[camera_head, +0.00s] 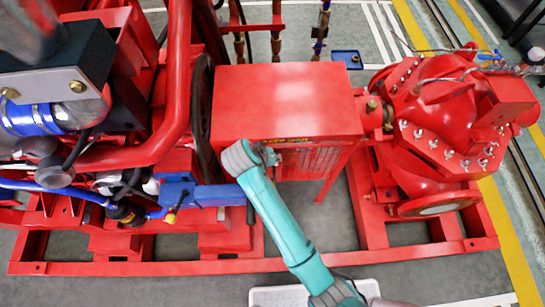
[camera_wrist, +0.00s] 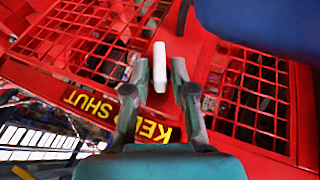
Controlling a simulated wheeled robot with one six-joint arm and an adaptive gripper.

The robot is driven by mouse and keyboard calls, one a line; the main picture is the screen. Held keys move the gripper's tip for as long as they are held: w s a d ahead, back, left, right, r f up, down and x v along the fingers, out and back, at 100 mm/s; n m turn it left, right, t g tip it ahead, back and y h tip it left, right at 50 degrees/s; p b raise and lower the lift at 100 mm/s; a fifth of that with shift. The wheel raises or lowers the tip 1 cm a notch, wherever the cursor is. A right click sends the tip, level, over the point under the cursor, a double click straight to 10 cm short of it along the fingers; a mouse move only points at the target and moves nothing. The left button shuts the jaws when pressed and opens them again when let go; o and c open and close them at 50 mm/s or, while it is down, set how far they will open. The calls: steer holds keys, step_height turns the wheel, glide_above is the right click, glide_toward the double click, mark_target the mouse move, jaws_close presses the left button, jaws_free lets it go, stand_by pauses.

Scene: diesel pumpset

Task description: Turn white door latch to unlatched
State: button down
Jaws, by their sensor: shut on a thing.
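The white door latch (camera_wrist: 159,68) is a small white bar on the red mesh guard door (camera_wrist: 241,90) in the wrist view. It stands nearly upright in that picture, tilted slightly. My gripper (camera_wrist: 160,80) has one finger on each side of the latch and is shut on its near end; exact contact is hard to see. In the head view my gripper (camera_head: 268,155) is at the front of the red guard box (camera_head: 285,100), just below its top edge. The latch cannot be made out in the head view.
A yellow "KEEP SHUT" label (camera_wrist: 88,103) is beside the fingers. The red engine side with a blue block (camera_head: 190,193) is left of my arm, and the red pump (camera_head: 440,115) is right. A white tray (camera_head: 280,297) lies at the bottom. Red base rails cross the floor.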

steer(key=c, duration=1.2)
jaws_free()
step_height(320, 180, up, 10)
